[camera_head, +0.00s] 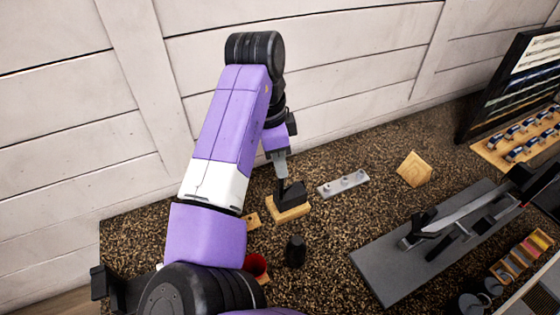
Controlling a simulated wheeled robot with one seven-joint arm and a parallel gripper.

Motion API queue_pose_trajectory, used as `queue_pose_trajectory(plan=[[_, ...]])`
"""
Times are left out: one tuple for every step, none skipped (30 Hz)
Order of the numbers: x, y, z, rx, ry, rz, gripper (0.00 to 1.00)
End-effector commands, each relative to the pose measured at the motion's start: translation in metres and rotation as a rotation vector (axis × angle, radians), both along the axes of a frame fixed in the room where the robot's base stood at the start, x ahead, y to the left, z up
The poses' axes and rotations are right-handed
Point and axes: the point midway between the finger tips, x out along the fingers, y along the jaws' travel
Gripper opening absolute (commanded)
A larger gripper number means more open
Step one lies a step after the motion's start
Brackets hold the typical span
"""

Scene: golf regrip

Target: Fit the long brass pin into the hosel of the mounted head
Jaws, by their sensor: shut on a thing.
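The mounted head (293,193) is a dark clubhead on a light wooden block (289,212), left of the middle of the table. Its short dark hosel (280,186) seems to stand up at the left side. My gripper (281,174) points down right above the hosel and is shut on what I take to be the long brass pin. The pin itself is too small or hidden to make out. I cannot tell whether its tip is above the hosel or inside it.
A grey plate with round fittings (343,184) and a wooden wedge (414,169) lie to the right. A black cylinder (295,251) and a red cup (257,265) stand in front. The wall is close behind.

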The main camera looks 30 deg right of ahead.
Motion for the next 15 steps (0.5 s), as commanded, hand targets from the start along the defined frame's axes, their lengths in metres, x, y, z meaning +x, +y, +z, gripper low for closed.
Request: queue_pose_trajectory(plan=[[0.0, 0.0, -0.002, 0.0, 0.0, 0.0, 0.0], [0.0, 0.0, -0.003, 0.0, 0.0, 0.0, 0.0], [0.0, 0.0, -0.003, 0.0, 0.0, 0.0, 0.0], [0.0, 0.0, -0.004, 0.0, 0.0, 0.0, 0.0], [0.0, 0.0, -0.005, 0.0, 0.0, 0.0, 0.0], [0.0, 0.0, -0.006, 0.0, 0.0, 0.0, 0.0], [0.0, 0.0, -0.006, 0.0, 0.0, 0.0, 0.0], [0.0, 0.0, -0.007, 0.0, 0.0, 0.0, 0.0], [0.0, 0.0, -0.008, 0.0, 0.0, 0.0, 0.0], [0.0, 0.0, -0.008, 0.0, 0.0, 0.0, 0.0], [0.0, 0.0, -0.009, 0.0, 0.0, 0.0, 0.0], [0.0, 0.0, -0.01, 0.0, 0.0, -0.001, 0.0], [0.0, 0.0, -0.011, 0.0, 0.0, -0.001, 0.0], [0.0, 0.0, -0.012, -0.001, 0.0, -0.001, 0.0], [0.0, 0.0, -0.012, -0.001, 0.0, -0.001, 0.0]])
